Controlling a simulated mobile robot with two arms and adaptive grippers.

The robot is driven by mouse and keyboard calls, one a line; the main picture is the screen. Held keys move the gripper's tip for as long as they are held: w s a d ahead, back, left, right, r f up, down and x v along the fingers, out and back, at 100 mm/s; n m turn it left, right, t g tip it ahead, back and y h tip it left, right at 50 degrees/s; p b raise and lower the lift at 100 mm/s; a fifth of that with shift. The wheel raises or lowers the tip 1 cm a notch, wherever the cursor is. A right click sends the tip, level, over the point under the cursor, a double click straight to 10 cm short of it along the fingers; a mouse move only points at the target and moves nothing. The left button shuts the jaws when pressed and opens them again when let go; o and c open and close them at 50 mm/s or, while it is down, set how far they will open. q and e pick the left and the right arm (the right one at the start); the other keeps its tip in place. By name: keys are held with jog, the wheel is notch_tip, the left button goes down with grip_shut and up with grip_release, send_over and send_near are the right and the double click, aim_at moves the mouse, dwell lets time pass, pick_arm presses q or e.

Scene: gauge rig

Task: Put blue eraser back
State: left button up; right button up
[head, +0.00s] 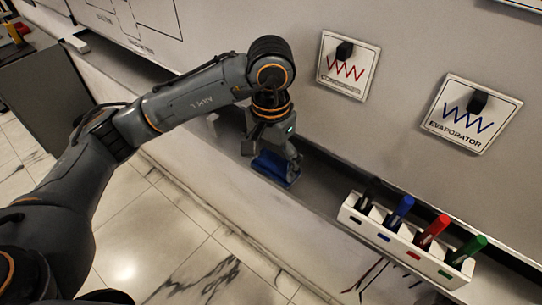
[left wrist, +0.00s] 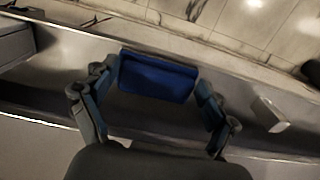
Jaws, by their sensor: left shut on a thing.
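The blue eraser (head: 273,169) is at the grey ledge (head: 325,196) that runs under the white board. My left gripper (head: 272,156) points down over it and is shut on it. In the left wrist view the blue eraser (left wrist: 157,78) lies between the two fingers of my left gripper (left wrist: 158,82), one at each end. I cannot tell whether the eraser touches the ledge or is just above it. My right gripper is not in view.
A white marker holder (head: 405,243) with black, blue, red and green markers is on the ledge to the right. Two square plates, one red-marked (head: 347,67) and one labelled EVAPORATOR (head: 459,114), are on the board. The ledge between eraser and holder looks clear.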

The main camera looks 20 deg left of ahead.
aim_at(271, 165)
pick_arm(q)
jog(key=shift+f, duration=0.1)
jog(key=o, duration=0.8)
jog(key=shift+r, duration=0.25)
notch_tip(271, 165, up, 12)
jog(key=b, duration=0.2)
jog(key=shift+f+b, duration=0.1)
jog(key=shift+b, duration=0.2)
